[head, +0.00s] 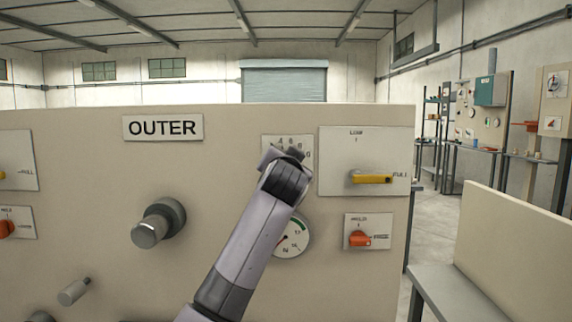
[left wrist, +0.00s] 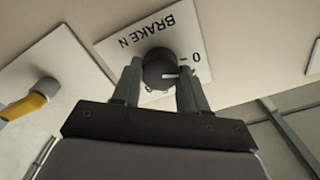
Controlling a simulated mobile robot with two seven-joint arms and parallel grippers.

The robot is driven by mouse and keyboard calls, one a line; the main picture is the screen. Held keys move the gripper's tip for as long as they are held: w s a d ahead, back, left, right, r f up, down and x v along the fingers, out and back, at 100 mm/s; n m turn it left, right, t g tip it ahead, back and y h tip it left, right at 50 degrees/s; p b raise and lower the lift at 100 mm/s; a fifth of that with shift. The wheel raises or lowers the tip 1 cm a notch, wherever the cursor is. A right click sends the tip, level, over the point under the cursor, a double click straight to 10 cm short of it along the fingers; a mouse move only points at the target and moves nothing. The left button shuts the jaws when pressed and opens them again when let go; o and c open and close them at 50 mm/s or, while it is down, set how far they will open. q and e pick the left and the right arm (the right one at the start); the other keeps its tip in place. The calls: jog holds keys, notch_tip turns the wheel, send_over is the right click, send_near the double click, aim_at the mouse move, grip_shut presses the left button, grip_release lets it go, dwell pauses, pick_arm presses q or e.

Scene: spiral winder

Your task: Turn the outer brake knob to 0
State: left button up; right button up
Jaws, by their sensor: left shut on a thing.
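The outer brake knob (left wrist: 158,68) is a dark round knob on a white plate marked BRAKE N (left wrist: 150,38). My left gripper (left wrist: 157,75) has one finger on each side of it and is shut on it. The knob's white pointer line faces right in the left wrist view, close to the 0 mark but slightly below its tick. In the head view my left gripper (head: 284,160) covers the knob, and only part of the numbered plate (head: 275,142) shows, under the OUTER sign's (head: 163,128) panel side. My right gripper is not in view.
A yellow lever (head: 372,179) sits right of the gripper, with a red-orange switch (head: 359,239) below it. A round gauge (head: 292,238) is behind my forearm. A grey cylinder knob (head: 158,223) juts out at the left.

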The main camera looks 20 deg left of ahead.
pick_arm(q)
jog(key=shift+n, duration=0.5)
jog(key=o, duration=1.1)
jog(key=shift+c, duration=0.2)
jog(key=shift+s, duration=0.1)
jog(key=b+v, duration=0.2)
jog(key=v, duration=0.5)
